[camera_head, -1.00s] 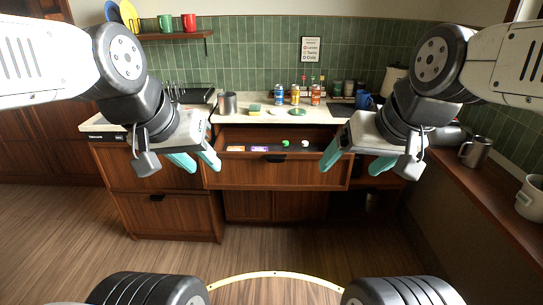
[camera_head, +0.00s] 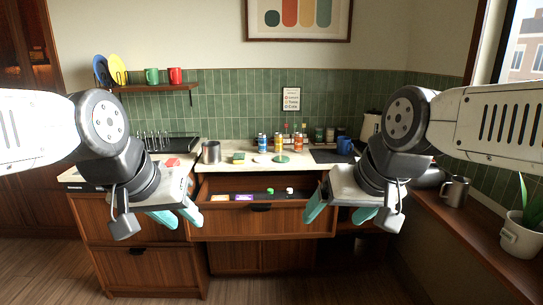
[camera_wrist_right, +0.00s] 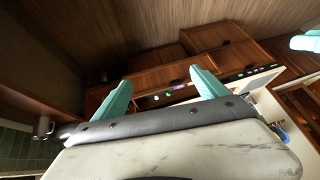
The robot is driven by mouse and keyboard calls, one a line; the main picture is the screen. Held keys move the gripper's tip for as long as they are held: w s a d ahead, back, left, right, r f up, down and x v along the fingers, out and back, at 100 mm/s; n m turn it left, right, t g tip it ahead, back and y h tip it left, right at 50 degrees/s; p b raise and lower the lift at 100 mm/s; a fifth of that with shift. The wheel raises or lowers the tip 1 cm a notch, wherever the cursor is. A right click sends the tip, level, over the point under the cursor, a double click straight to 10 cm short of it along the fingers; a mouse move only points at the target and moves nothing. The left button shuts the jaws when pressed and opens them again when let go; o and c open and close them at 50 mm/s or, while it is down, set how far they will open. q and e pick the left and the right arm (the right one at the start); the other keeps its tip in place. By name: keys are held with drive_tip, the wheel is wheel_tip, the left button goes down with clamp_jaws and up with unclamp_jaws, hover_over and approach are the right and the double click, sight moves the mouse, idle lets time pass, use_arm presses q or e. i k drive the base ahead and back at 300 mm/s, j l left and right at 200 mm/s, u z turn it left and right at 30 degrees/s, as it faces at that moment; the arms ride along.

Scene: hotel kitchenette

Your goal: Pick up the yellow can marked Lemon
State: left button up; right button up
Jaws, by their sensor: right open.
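A yellow can (camera_head: 278,143) stands upright on the counter at the back, between a blue can (camera_head: 262,142) and an orange can (camera_head: 298,143). Its lettering is too small to read. My left gripper (camera_head: 177,215) is open and empty in front of the counter's left part. My right gripper (camera_head: 340,212) is open and empty in front of the drawer's right end. Its two teal fingers also show apart in the right wrist view (camera_wrist_right: 160,92). Both grippers are well short of the cans.
An open drawer (camera_head: 262,216) with small items juts out below the cans. A green round thing (camera_head: 282,158) lies in front of them. A metal pot (camera_head: 211,152) stands left and a blue mug (camera_head: 345,146) right. A side ledge holds a metal mug (camera_head: 455,191) and a plant pot (camera_head: 521,236).

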sight(278, 137)
drive_tip(key=i+l+u, duration=0.35)
drive_tip(key=i, duration=0.25)
drive_tip(key=i+l+u, duration=0.35)
drive_tip(key=i, duration=0.25)
drive_tip(key=i+l+u, duration=0.35)
drive_tip(key=l, duration=0.35)
drive_tip(key=i, duration=0.1)
